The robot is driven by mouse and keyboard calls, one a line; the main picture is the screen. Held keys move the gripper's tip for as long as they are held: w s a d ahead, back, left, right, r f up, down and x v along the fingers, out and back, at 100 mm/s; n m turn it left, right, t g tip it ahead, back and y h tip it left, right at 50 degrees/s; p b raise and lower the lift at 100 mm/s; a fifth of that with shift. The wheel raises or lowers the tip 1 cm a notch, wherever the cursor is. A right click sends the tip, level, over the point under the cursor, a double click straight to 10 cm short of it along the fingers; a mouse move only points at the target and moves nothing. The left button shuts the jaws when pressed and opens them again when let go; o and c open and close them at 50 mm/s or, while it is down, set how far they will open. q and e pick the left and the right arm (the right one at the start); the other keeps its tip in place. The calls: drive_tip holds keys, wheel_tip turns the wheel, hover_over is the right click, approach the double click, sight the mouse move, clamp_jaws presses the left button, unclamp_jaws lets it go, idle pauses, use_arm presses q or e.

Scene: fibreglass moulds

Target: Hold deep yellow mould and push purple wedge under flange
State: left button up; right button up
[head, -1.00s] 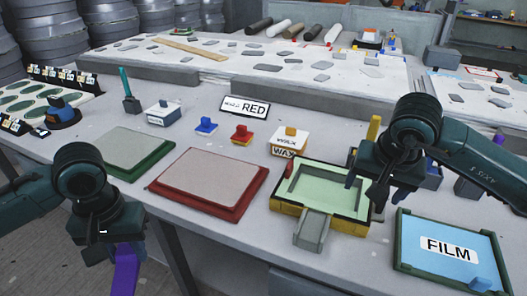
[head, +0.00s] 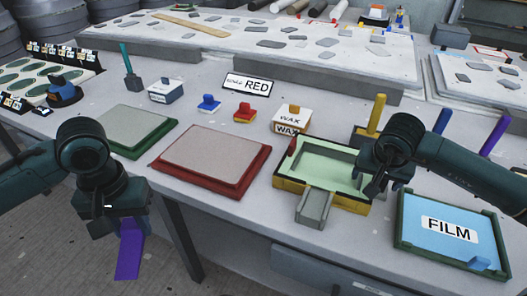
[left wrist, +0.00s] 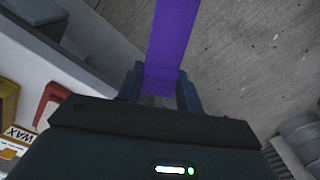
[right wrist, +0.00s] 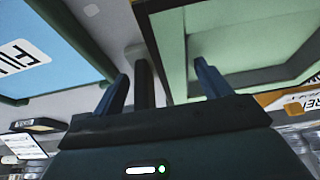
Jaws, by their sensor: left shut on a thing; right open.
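The deep yellow mould (head: 291,186) sits near the table's front edge, with a pale green hollow and a grey ramp-like channel (head: 314,208) at its front. My left gripper (head: 128,220) is shut on the purple wedge (head: 130,254), which hangs down in front of the table, left of the mould and apart from it. The wedge also shows between the fingers in the left wrist view (left wrist: 172,40). My right gripper (head: 374,190) is open at the mould's right end. In the right wrist view its fingers (right wrist: 160,88) straddle a dark upright piece; whether they touch it is unclear.
A red-rimmed plate (head: 160,168) and a green-rimmed plate (head: 165,137) lie left of the mould. A blue FILM tray (head: 402,248) lies at its right. WAX boxes (head: 288,128) and small coloured blocks stand behind. Open floor lies before the table.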

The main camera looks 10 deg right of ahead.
drive_tip(key=shift+f, duration=0.15)
drive_tip(key=shift+d, duration=0.1)
drive_tip(key=c, duration=1.5)
drive_tip(key=o, duration=1.5)
